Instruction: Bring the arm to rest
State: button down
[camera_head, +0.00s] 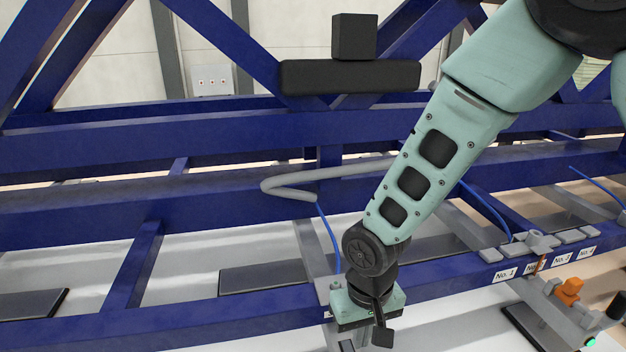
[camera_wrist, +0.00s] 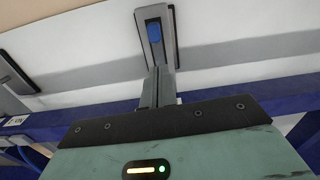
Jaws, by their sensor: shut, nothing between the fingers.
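My arm (camera_head: 430,160) is teal with black joints. It reaches down from the upper right of the head view, in front of the blue trolley frame (camera_head: 90,190). My gripper (camera_head: 346,346) hangs at the arm's lower end, at the bottom middle of that view. Its fingers are mostly hidden there. In the wrist view my gripper (camera_wrist: 158,88) shows its grey fingers together and empty.
Blue beams run behind and beside my arm. A bent grey tube (camera_head: 290,190) sticks out left of the forearm. Labels (camera_head: 545,265), grey clips and an orange part (camera_head: 569,290) sit at the lower right. A black block (camera_head: 350,76) is at the top.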

jog(key=s+d+r+n, duration=0.2)
jog(key=s+r, duration=0.5)
jog(key=s+d+r+n, duration=0.2)
jog(key=s+d+r, duration=0.1)
jog(key=s+r, duration=0.3)
jog(key=shift+s+r+n+b, duration=0.35)
jog(key=shift+s+n, duration=0.05)
jog(key=shift+s, duration=0.7)
